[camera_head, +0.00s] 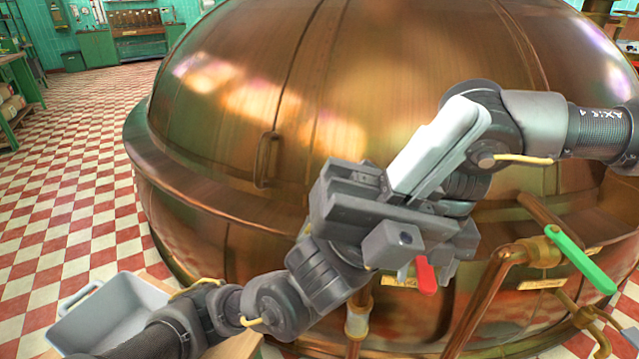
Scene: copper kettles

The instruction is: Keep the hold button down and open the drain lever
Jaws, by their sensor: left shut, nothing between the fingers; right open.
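A lever with a green handle (580,258) sits on a copper pipe valve at the lower right of the head view. A red handle (425,275) shows just below my grippers, partly hidden behind them. The labels are too small to read, so I cannot tell which is the drain lever. I cannot make out the hold button; my arms cover that part of the kettle front. My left gripper (440,245) is shut and empty, in front of the kettle near the red handle. My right gripper (348,193) is open, overlapping the left one in the picture. Both are apart from the green handle.
The big copper kettle (360,75) fills the middle, with a loop handle (264,160) on its dome. Copper pipes (490,290) run below the valve. A grey bin (110,315) stands at lower left. The checkered floor (75,200) at left is clear.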

